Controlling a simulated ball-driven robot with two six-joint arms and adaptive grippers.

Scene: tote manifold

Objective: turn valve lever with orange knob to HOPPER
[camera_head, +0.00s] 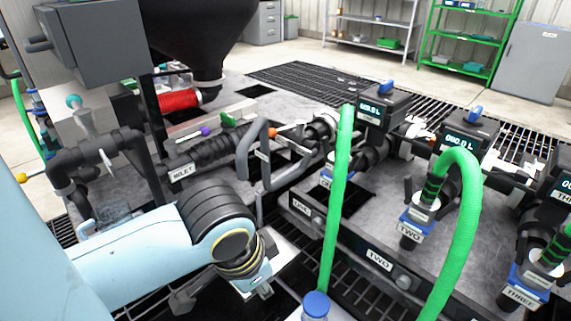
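A valve lever with an orange knob (272,132) lies in the middle of the head view, its pale arm reaching right to a metal valve body (322,126). The big black hopper cone (198,30) stands at the top left; I cannot read a HOPPER label. My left gripper (262,290) points down at the lower middle, in front of the orange-knob lever and apart from it. Its fingers are mostly hidden by the wrist, so its opening is unclear. My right gripper is not in view.
A purple knob (205,131) and a green knob (228,119) sit left of the lever. A bent grey pipe (243,150) stands just in front of it. Green hoses (338,200) rise on the right, near blue-capped meters (382,105).

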